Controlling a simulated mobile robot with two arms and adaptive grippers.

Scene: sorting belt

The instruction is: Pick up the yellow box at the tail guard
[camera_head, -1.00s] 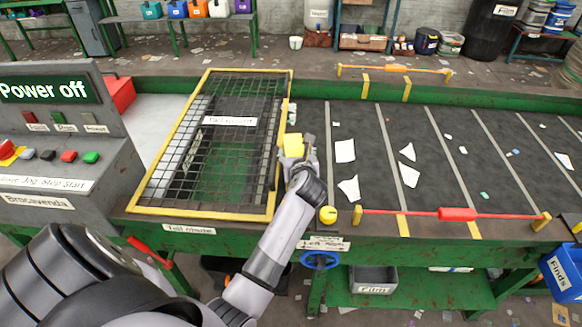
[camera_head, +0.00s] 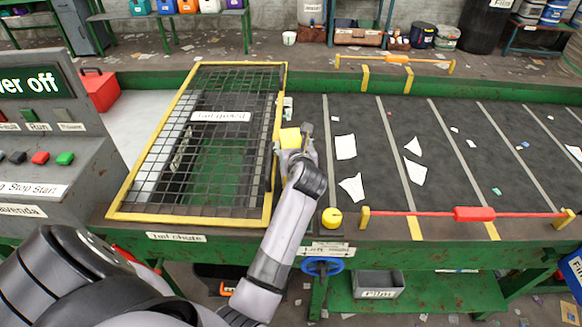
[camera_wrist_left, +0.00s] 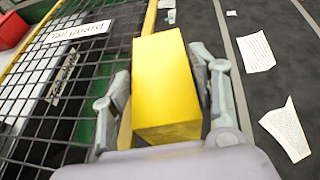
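The yellow box (camera_head: 289,138) is at the right edge of the tail guard (camera_head: 112,215), a black mesh in a yellow frame. My left gripper (camera_head: 296,146) is at the box, its near side partly hidden by the wrist. In the left wrist view the box (camera_wrist_left: 165,85) stands between the two fingers (camera_wrist_left: 160,98). A narrow gap shows by the left finger; the right finger is very close to the box, and contact there is unclear. The gripper looks open around it. My right gripper is out of view.
The dark belt (camera_head: 450,170) with white scraps lies to the right. A yellow knob (camera_head: 332,218) and a red bar (camera_head: 473,213) are along the near edge. A control console (camera_head: 40,125) reading "Power off" and a red toolbox (camera_head: 99,88) are at left.

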